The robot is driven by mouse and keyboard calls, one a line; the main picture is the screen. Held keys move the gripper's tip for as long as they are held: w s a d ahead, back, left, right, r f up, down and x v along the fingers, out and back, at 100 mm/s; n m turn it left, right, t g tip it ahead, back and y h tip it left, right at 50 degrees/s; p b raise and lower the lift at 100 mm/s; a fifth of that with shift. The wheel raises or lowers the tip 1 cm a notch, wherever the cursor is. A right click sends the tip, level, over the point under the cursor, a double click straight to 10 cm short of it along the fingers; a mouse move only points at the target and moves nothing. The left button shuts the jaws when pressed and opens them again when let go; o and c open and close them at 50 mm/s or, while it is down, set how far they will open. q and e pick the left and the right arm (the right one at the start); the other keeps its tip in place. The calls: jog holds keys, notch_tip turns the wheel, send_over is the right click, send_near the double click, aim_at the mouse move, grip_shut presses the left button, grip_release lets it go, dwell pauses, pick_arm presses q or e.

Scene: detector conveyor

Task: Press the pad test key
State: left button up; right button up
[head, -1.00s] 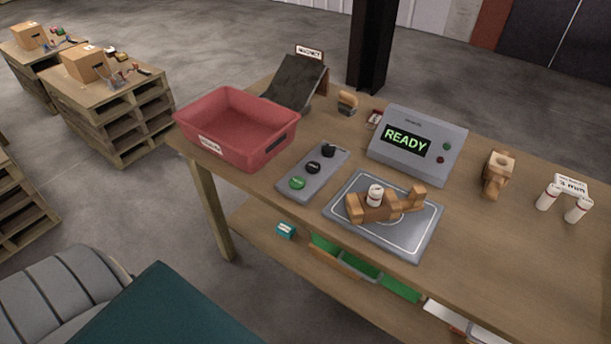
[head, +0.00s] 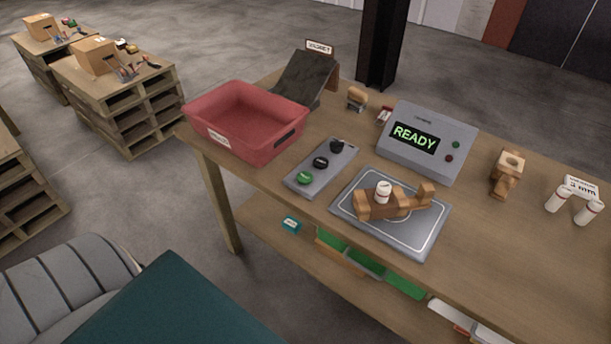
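A grey key panel (head: 333,160) lies on the workbench between the red bin and the flat pad. It carries a green key (head: 304,177) at the near end and two black keys, one in the middle (head: 321,162) and one at the far end (head: 337,146). Their labels are too small to read. The grey pad (head: 420,242) has a white outline and bears a wooden animal-like toy (head: 402,206) with a white cylinder (head: 383,192) on it. A grey console (head: 455,164) behind shows READY in green. Neither of my grippers is in view.
A red bin (head: 240,116) stands at the bench's left end, with a dark sloped chute (head: 303,78) behind it. A wooden piece (head: 507,174) and white cylinders (head: 588,211) sit to the right. Loaded pallets (head: 125,95) stand on the floor at left.

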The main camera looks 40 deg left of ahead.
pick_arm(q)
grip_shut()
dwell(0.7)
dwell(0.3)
